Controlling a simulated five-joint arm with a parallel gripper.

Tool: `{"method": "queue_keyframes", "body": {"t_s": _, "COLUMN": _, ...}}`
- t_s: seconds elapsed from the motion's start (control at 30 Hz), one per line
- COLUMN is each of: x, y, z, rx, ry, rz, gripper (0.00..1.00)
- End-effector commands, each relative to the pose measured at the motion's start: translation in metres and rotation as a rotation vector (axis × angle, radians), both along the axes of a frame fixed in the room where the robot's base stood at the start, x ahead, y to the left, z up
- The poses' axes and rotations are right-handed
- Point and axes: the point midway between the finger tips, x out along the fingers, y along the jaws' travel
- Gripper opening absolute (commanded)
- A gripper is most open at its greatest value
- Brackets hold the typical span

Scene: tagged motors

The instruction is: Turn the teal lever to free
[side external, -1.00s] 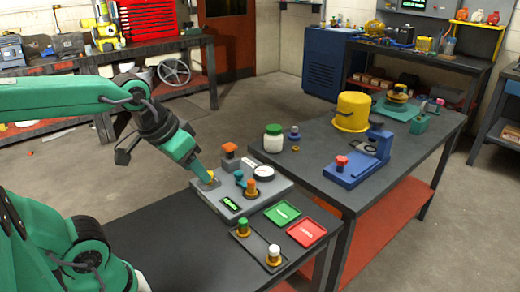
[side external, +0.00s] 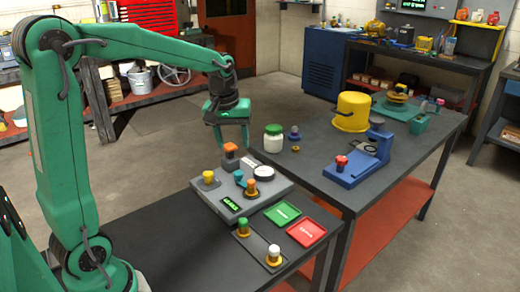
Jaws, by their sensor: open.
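The small teal lever (side external: 239,176) stands on the grey panel box (side external: 207,196), between several knobs and a dial. Its exact setting is too small to read. My gripper (side external: 233,148) is open and empty, pointing down above the back of the panel. It is above and apart from the lever, near the orange-topped block (side external: 230,149). A green-lit display (side external: 230,204) is on the panel's front; its text is too small to read.
A yellow-topped knob (side external: 208,177) and an orange-topped motor (side external: 252,187) flank the lever. A white dial (side external: 264,172) sits behind. Green (side external: 282,213) and red (side external: 306,233) trays lie at right. A tray with green- and white-topped motors (side external: 258,247) is in front.

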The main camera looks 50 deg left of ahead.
Motion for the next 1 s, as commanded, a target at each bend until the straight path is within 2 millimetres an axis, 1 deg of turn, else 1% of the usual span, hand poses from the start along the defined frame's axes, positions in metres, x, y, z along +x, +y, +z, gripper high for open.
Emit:
{"method": "queue_keyframes", "body": {"t_s": 0.03, "x": 0.009, "y": 0.008, "z": -0.008, "rx": -0.008, "ry": 0.018, "rz": 0.037, "gripper": 0.5}}
{"method": "queue_keyframes", "body": {"t_s": 0.2, "x": 0.032, "y": 0.03, "z": -0.032, "rx": -0.031, "ry": 0.065, "rz": 0.16, "gripper": 0.5}}
{"method": "queue_keyframes", "body": {"t_s": 0.4, "x": 0.053, "y": 0.056, "z": -0.063, "rx": -0.053, "ry": 0.114, "rz": 0.292, "gripper": 0.5}}
{"method": "queue_keyframes", "body": {"t_s": 0.5, "x": 0.06, "y": 0.065, "z": -0.074, "rx": -0.06, "ry": 0.132, "rz": 0.339, "gripper": 0.5}}
{"method": "queue_keyframes", "body": {"t_s": 0.63, "x": 0.064, "y": 0.072, "z": -0.083, "rx": -0.065, "ry": 0.144, "rz": 0.374, "gripper": 0.5}}
{"method": "queue_keyframes", "body": {"t_s": 1.0, "x": 0.065, "y": 0.074, "z": -0.089, "rx": -0.066, "ry": 0.148, "rz": 0.384, "gripper": 0.5}}
